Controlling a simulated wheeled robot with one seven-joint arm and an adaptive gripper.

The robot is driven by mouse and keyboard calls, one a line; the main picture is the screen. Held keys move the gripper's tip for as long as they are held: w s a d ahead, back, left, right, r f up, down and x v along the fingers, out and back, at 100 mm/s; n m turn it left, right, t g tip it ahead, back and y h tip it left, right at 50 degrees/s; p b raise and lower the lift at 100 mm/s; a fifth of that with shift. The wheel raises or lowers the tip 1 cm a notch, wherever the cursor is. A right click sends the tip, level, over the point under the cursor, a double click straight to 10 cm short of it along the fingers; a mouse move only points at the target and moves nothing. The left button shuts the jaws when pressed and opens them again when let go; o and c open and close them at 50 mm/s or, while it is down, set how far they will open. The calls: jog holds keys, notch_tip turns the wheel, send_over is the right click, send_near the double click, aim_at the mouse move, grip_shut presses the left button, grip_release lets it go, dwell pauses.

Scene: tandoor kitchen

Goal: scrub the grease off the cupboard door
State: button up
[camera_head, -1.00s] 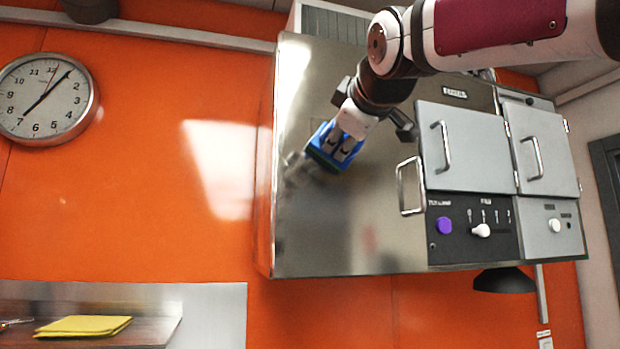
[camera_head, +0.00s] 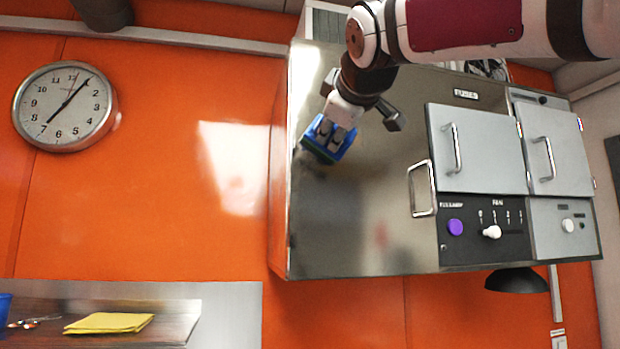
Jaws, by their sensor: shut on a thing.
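The cupboard door (camera_head: 350,225) is a large brushed-steel panel on the wall, with a bar handle (camera_head: 422,190) at its right edge. It looks shut. My gripper (camera_head: 332,134) is shut on a blue scrubber (camera_head: 343,150) with a green underside. The scrubber is at the upper left part of the door, tilted; its face towards the steel is hidden, and I cannot tell whether it touches. A dark blurred patch (camera_head: 316,170) shows just below it, and a faint reddish smudge (camera_head: 380,236) lower down; either could be grease or reflection.
Right of the door are two grey hatches (camera_head: 475,150) with handles, and a control panel (camera_head: 485,232) with knobs. A clock (camera_head: 65,105) hangs at left. A yellow cloth (camera_head: 108,322) lies on a counter at lower left. The lower door is unobstructed.

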aim_at(354, 131)
jog(key=w+d+b, duration=0.2)
jog(key=d, duration=0.9)
jog(key=shift+w, duration=0.15)
dwell(0.8)
jog(key=shift+s+a+p, duration=0.25)
jog(key=shift+a+p, duration=0.1)
jog(key=shift+a, duration=0.9)
jog(key=shift+s+a+p, duration=0.2)
jog(key=shift+a+p, duration=0.1)
jog(key=shift+a, duration=0.95)
jog(key=shift+s+a+p, duration=0.25)
jog(key=shift+a+p, duration=0.1)
jog(key=shift+a, duration=0.9)
jog(key=shift+s+a, duration=0.2)
jog(key=shift+a, duration=0.7)
jog(key=shift+s+a, duration=0.2)
jog(key=shift+a, duration=0.7)
jog(key=shift+s, duration=0.1)
jog(key=shift+s+d, duration=0.2)
jog(key=shift+s, duration=0.75)
jog(key=shift+s+d, duration=0.25)
jog(key=shift+s, duration=0.75)
jog(key=shift+s+d, duration=0.2)
jog(key=shift+s, duration=0.75)
